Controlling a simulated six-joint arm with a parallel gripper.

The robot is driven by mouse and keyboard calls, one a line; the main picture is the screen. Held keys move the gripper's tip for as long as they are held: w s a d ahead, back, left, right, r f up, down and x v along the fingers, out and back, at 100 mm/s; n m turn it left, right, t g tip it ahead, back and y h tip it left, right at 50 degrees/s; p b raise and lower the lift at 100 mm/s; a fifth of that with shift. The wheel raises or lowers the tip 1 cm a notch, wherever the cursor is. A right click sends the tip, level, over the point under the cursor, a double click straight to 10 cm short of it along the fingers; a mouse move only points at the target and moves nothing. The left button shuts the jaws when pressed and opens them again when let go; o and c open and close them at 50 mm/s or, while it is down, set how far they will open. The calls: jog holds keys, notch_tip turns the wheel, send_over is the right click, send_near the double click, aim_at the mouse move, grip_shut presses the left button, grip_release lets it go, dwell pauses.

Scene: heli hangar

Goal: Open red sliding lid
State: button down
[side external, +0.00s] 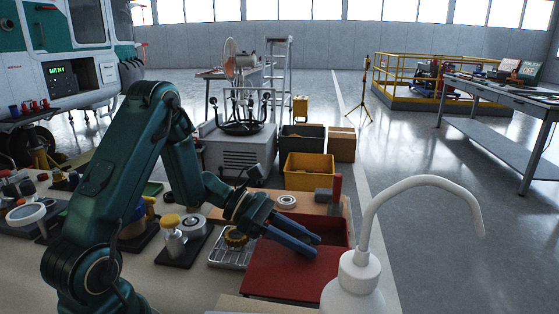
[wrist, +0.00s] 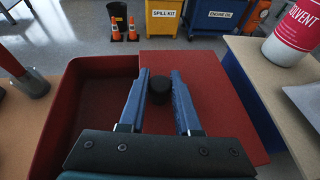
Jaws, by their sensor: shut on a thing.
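The red sliding lid (side external: 285,278) is a flat panel; in the wrist view the lid (wrist: 222,85) lies to the right of the open part of a dark red box (wrist: 60,125). In the side view, the box (side external: 335,230) shows its open part behind my gripper. A black round knob (wrist: 160,89) stands on the lid, between my fingers. My gripper (side external: 314,246) is low over the lid and shut on the knob, as the wrist view (wrist: 160,80) also shows. The knob is hidden in the side view.
A white bottle with a curved spout (side external: 352,285) stands close to the lid's right side in the side view. A red upright handle (side external: 337,190) is behind the box. A metal tray with a gear (side external: 234,245) sits left of it. A yellow bin (side external: 308,172) is further back.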

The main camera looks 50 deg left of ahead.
aim_at(279, 246)
jog(key=c, duration=0.6)
grip_release()
jog(key=shift+a, duration=0.1)
jog(key=shift+v, duration=2.55)
